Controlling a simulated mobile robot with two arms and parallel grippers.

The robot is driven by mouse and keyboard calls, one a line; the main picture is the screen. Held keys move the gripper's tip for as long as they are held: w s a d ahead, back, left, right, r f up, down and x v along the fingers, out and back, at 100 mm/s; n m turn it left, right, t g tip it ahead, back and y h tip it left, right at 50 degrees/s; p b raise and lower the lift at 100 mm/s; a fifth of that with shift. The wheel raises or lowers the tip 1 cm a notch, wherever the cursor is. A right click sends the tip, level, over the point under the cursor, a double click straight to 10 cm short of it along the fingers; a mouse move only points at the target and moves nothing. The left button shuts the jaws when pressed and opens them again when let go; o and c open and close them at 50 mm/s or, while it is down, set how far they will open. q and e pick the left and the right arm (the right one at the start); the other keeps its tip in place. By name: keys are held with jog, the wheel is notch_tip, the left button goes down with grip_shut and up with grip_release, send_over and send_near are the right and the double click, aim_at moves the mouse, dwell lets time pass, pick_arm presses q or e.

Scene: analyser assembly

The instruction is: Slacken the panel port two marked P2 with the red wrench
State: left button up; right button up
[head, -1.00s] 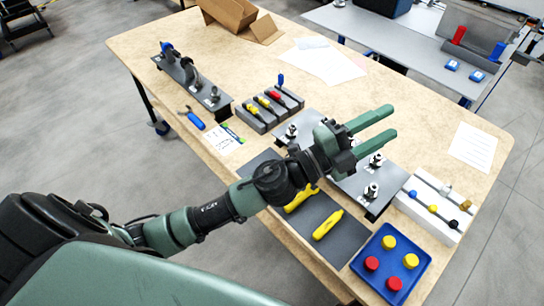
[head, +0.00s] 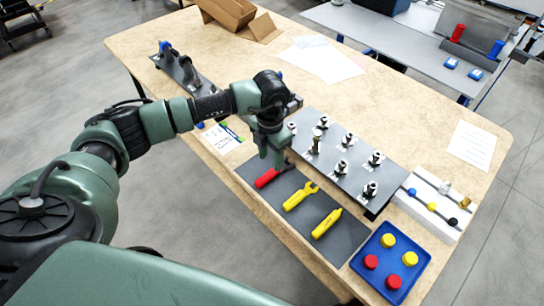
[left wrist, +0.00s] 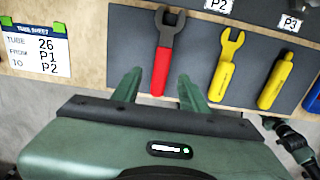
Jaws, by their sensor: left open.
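The red wrench (left wrist: 161,70) lies on the dark mat, its grey open jaw toward the panel; in the head view its red handle (head: 267,178) shows just below my left gripper (head: 272,160). My left gripper points down, open and empty. In the left wrist view its two green fingertips (left wrist: 158,87) lie on either side of the handle's near end; I cannot tell their height above it. The grey panel (head: 357,180) carries several metal ports. The P2 label (left wrist: 218,5) shows at the top of the left wrist view; its port is outside that view.
A yellow wrench (head: 301,196) and another yellow tool (head: 326,224) lie right of the red wrench. A blue tray (head: 359,264) with red and yellow caps and a white rack (head: 427,212) stand at the right. The tube sheet (left wrist: 38,48) lies left of the mat.

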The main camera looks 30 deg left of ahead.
aim_at(271, 172)
pick_arm(q)
jog(key=shift+d+f+b, duration=0.15)
jog(key=shift+f+b, duration=2.05)
jog(key=shift+f, duration=0.95)
grip_shut()
jog(key=shift+r, duration=0.1)
jog(key=shift+s+a+r+p, duration=0.1)
jog(key=shift+s+r+p, duration=0.15)
jog(key=shift+r+p, duration=0.65)
jog(key=shift+s+a+r+p, duration=0.1)
jog(key=shift+s+r+p, duration=0.15)
jog(key=shift+r+p, duration=0.6)
jog(key=shift+s+a+r+p, duration=0.1)
jog(key=shift+s+r+p, duration=0.3)
jog(key=shift+r, duration=0.8)
jog(key=shift+w, duration=0.2)
